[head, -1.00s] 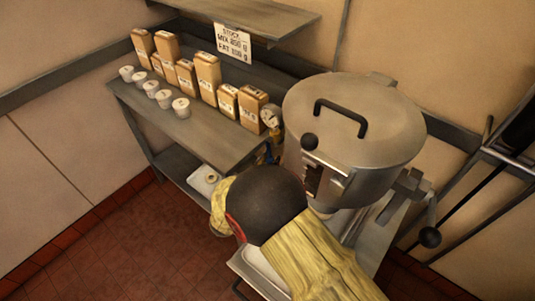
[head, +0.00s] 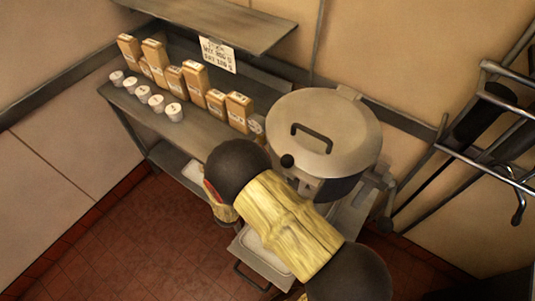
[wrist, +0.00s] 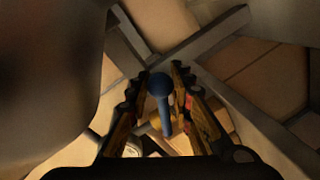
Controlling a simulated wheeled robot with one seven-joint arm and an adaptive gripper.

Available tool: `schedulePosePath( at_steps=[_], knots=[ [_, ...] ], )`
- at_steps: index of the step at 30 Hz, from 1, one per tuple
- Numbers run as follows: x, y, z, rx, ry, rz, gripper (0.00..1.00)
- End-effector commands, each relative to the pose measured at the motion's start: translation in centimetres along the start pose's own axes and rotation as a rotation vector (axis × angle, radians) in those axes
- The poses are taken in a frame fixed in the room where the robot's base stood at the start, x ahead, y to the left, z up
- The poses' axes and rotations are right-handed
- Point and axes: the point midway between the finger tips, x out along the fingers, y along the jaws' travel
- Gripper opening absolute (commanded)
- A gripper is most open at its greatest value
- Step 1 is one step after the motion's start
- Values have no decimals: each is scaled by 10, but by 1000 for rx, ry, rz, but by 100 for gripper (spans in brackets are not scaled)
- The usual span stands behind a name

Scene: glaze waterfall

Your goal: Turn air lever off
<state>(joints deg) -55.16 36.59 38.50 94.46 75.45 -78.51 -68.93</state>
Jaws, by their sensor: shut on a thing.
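A blue lever (wrist: 165,118) with a rounded knob end is between the fingers of my gripper (wrist: 163,85) in the wrist view. I take it for the air lever. The fingers are shut on it, one on each side. In the head view my own arm hides both the gripper and the lever. The large metal drum (head: 330,165) with its round lid stands right beside my arm. Its grey side (wrist: 50,80) fills the left of the wrist view. Whether the lever is at on or off cannot be told.
A steel bench (head: 190,130) at the left holds several brown packages (head: 195,82) and several white cups (head: 157,104). A shelf with a hanging sign (head: 217,54) is above. A tray (head: 262,250) is below the drum. Dark tools (head: 485,110) hang at the right wall. Floor at lower left is clear.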

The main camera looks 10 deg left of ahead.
Motion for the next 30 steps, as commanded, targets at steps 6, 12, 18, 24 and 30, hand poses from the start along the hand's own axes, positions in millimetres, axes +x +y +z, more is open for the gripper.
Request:
schedulePosePath(
  at_steps=[6,12,18,24,30],
  knots=[
    [-3,19,-7,-180,-28,4,0],
    [-5,27,-11,-308,-50,7,0],
    [-6,32,-13,-392,-63,8,0],
    [-6,34,-14,-429,-69,9,0],
    [-6,34,-15,-439,-70,10,0]
  ],
)
